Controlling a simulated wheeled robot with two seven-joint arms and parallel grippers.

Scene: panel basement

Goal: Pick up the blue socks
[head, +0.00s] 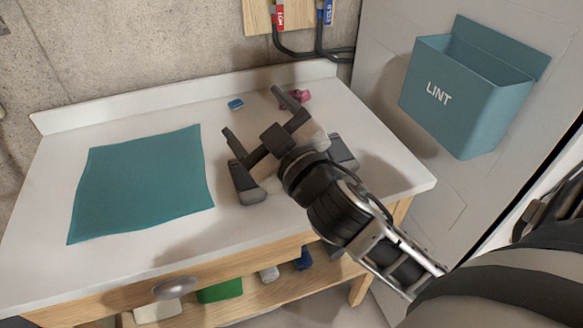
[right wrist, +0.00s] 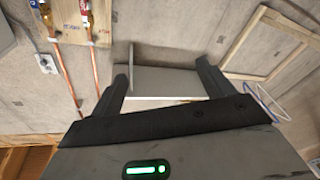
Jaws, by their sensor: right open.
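A small blue bundle (head: 236,104), which may be the blue socks, lies on the white worktop near its back edge. It is too small to make out its folds. A pink bundle (head: 300,97) lies to its right. My right gripper (head: 259,119) is open and empty over the worktop, its fingers pointing toward the back left. The blue bundle is beyond the fingertips and apart from them. In the right wrist view the spread fingers (right wrist: 162,84) have no sock between them. My left gripper is not in view.
A teal mat (head: 140,185) lies flat on the left of the white worktop (head: 100,125). A teal LINT bin (head: 465,95) hangs at the right. Below, a wooden shelf (head: 255,302) holds a green item (head: 220,291) and a dark blue item (head: 304,259). A concrete wall stands behind.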

